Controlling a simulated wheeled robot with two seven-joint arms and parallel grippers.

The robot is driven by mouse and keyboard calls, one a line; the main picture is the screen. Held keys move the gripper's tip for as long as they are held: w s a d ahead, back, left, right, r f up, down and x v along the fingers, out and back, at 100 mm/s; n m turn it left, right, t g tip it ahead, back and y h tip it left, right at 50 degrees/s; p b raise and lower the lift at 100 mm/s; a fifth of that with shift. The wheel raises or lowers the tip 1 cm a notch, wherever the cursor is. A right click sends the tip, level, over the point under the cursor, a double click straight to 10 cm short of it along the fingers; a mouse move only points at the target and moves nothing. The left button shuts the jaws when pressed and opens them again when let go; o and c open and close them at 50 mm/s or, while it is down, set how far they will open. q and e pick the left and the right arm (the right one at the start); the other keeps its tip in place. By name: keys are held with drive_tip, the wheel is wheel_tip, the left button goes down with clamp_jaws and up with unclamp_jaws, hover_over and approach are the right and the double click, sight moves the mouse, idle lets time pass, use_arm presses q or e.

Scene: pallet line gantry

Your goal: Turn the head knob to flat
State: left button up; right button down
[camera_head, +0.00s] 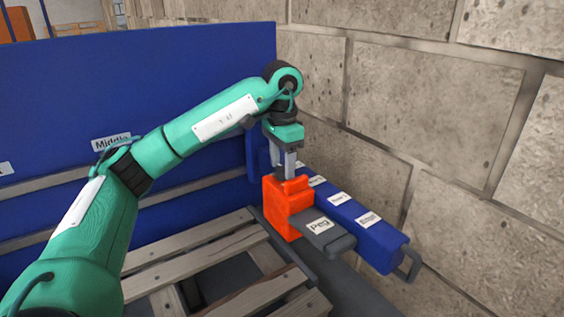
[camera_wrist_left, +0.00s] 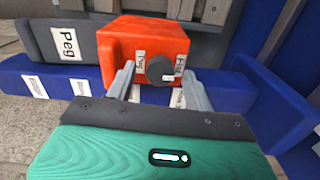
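The orange head (camera_head: 288,206) sits on a grey bar labelled "Peg" (camera_head: 333,238) beside the pallet. In the left wrist view the same orange head (camera_wrist_left: 116,45) shows a round dark knob (camera_wrist_left: 157,68) with a white pointer mark toward the picture's right. Small white labels surround the knob; their words are too small to read surely. My left gripper (camera_head: 290,172) points down over the head. In the wrist view its two fingers stand apart on either side of the knob, with visible gaps, so it is open. My right gripper is not in view.
A blue bar (camera_head: 385,254) with several white labels and a grey end handle runs alongside the grey one. A wooden pallet (camera_head: 217,234) lies to the left. A tall blue panel (camera_head: 200,60) stands behind, and a stone wall (camera_head: 440,110) closes off the right.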

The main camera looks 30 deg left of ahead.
sight(282, 167)
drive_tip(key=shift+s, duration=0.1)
use_arm(q)
drive_tip(key=shift+r, duration=0.35)
wheel_tip(282, 167, up, 13)
drive_tip(key=p, duration=0.2)
drive_tip(key=shift+p, duration=0.4)
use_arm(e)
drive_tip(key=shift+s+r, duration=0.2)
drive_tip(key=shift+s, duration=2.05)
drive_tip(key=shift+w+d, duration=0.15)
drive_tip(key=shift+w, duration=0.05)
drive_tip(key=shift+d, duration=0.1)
